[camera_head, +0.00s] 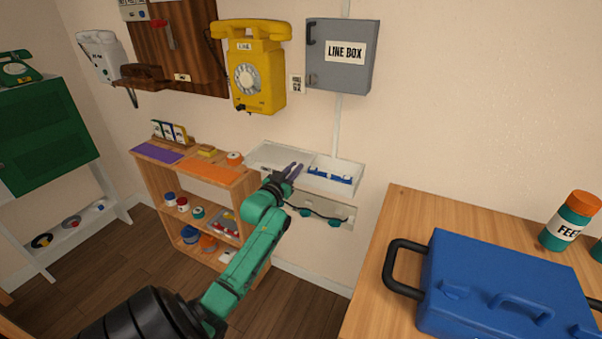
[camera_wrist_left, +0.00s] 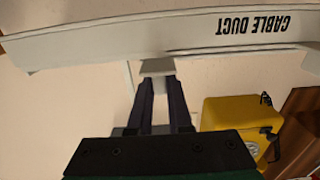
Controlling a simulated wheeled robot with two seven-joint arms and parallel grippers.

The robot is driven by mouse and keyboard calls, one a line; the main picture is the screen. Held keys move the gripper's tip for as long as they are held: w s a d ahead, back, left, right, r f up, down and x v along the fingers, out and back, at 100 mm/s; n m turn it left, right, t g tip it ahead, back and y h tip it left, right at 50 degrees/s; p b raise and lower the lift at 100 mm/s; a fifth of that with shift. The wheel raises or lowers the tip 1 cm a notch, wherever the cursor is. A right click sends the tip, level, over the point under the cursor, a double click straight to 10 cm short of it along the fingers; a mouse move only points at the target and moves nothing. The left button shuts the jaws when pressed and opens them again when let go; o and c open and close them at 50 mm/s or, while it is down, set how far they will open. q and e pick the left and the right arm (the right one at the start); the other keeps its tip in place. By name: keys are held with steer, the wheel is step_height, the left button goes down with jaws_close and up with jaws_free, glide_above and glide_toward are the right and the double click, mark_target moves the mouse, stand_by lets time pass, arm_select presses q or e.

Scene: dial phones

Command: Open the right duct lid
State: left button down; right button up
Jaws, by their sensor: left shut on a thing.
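The white cable duct (camera_head: 352,185) is a long box low on the wall. Its left part is covered by a flat pale lid (camera_head: 282,154). Its right part is uncovered and shows blue things (camera_head: 330,175) inside. My left gripper (camera_head: 293,171) is at the middle of the duct, by the boundary between the covered and uncovered parts. In the left wrist view the gripper (camera_wrist_left: 157,82) is shut on a small pale tab (camera_wrist_left: 157,67) at the duct, whose "CABLE DUCT" lettering appears upside down. Which lid the tab belongs to cannot be told. My right gripper is not in view.
A yellow wall phone (camera_head: 258,75) and a grey line box (camera_head: 342,55) hang above the duct. A wooden shelf (camera_head: 150,180) stands at its left. A blue case (camera_head: 500,285) lies on a wooden table (camera_head: 400,215) at right.

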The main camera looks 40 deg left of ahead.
arm_select(q)
steer(key=shift+s+a+f, duration=0.1)
steer(key=shift+s+a, duration=0.05)
steer(key=shift+a, duration=0.35)
steer(key=shift+s+a, duration=0.15)
steer(key=shift+a, duration=0.3)
steer(key=c, duration=0.8)
jaws_free()
steer(key=shift+c, duration=0.2)
steer(key=shift+s, duration=0.1)
steer(key=v, duration=1.4)
steer(key=shift+s+p, duration=0.2)
steer(key=shift+p, duration=0.15)
steer(key=shift+d, duration=0.1)
